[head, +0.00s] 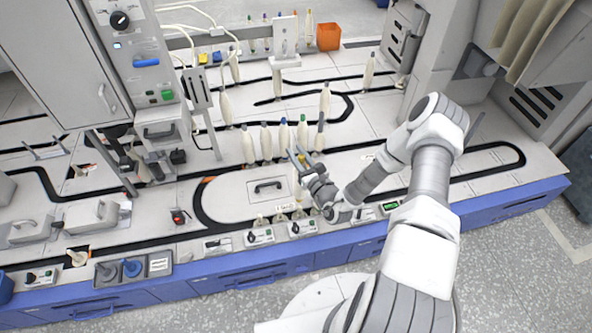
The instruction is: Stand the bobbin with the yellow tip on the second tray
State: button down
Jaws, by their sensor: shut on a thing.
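My gripper (299,157) is above the middle of the white worktop, just in front of a row of standing bobbins. It is shut on a slim cream bobbin (297,187), which hangs roughly upright below the fingers. A hint of yellow shows at its top, partly hidden by the fingers, so it looks like the yellow-tipped bobbin. Its lower end is near small round holders (280,218) at the front edge of the track loop; I cannot tell whether it touches one. Which of these is the second tray is not clear.
Right behind my gripper stand cream bobbins with a blue tip (283,136), a green tip (302,132) and a grey tip (320,135). Control boxes (259,237) line the front edge. An orange bin (328,37) is at the back. A flat panel with a handle (268,187) lies left.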

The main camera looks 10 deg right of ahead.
notch_tip(320, 180, down, 9)
jog(key=b, duration=0.6)
jog(key=shift+w, duration=0.15)
jog(key=shift+p, duration=0.3)
dwell(1.0)
jog(key=shift+f+b, duration=0.4)
jog(key=shift+f, duration=0.25)
dwell(0.3)
jog(key=c, duration=0.9)
grip_release()
jog(key=shift+c, duration=0.2)
jog(key=p+v, duration=0.3)
jog(key=v, duration=0.8)
